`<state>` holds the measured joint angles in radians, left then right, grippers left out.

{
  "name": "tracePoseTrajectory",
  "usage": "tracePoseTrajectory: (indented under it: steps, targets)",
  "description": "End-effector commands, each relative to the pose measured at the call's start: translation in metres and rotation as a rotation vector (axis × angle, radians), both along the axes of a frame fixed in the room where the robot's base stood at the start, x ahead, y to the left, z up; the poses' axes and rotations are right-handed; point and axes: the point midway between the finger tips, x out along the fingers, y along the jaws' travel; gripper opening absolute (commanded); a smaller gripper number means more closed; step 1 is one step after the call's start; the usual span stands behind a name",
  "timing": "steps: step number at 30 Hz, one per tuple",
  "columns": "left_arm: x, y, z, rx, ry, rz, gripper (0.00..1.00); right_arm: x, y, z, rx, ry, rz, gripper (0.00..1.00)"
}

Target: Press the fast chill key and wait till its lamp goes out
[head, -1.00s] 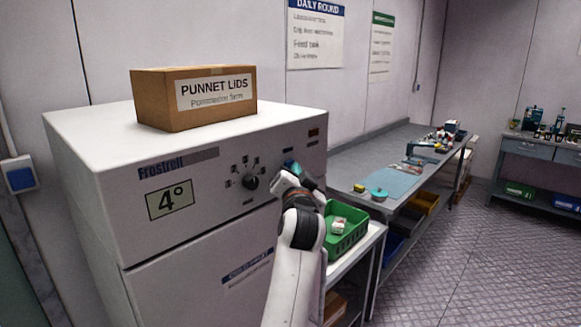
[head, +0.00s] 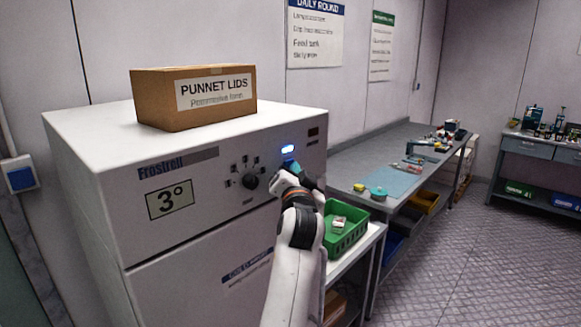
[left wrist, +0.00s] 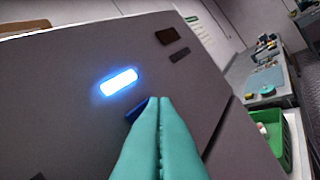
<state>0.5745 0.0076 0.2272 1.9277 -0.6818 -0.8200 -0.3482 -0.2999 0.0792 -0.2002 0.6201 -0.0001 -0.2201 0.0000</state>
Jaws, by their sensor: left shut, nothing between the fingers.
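The white chiller (head: 100,215) fills the left of the head view, with a temperature display (head: 170,199) reading 3° and a dial (head: 250,181). A lamp (head: 287,149) on its panel glows blue-white; it also shows bright in the left wrist view (left wrist: 119,81). A blue key (left wrist: 137,108) sits below the lamp, partly hidden behind the fingertips. My left gripper (head: 291,165) is shut and empty, its teal fingers (left wrist: 158,105) at the key. I cannot tell whether they touch it. My right gripper is not in view.
A cardboard box labelled PUNNET LIDS (head: 160,101) stands on the chiller. A green crate (head: 345,240) sits on a low stand just right of my arm. A grey workbench (head: 345,168) runs along the back wall. The floor (head: 450,250) at right is clear.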

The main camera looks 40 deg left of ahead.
Motion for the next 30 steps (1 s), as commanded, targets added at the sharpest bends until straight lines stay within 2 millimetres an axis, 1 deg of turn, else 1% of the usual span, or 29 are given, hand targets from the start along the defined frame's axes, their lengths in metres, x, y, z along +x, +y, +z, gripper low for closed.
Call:
tracePoseTrajectory:
  steps: [6,17,30]
  targets:
    - [-0.001,-0.011,-0.001,-0.002,-0.001,-0.001,0.0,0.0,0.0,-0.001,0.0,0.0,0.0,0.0]
    - [-0.001,-0.014,-0.001,-0.001,0.0,-0.001,0.0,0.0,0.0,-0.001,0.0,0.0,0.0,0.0]
    - [-0.004,-0.055,-0.002,-0.003,0.0,-0.003,0.0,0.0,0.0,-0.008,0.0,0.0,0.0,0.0]
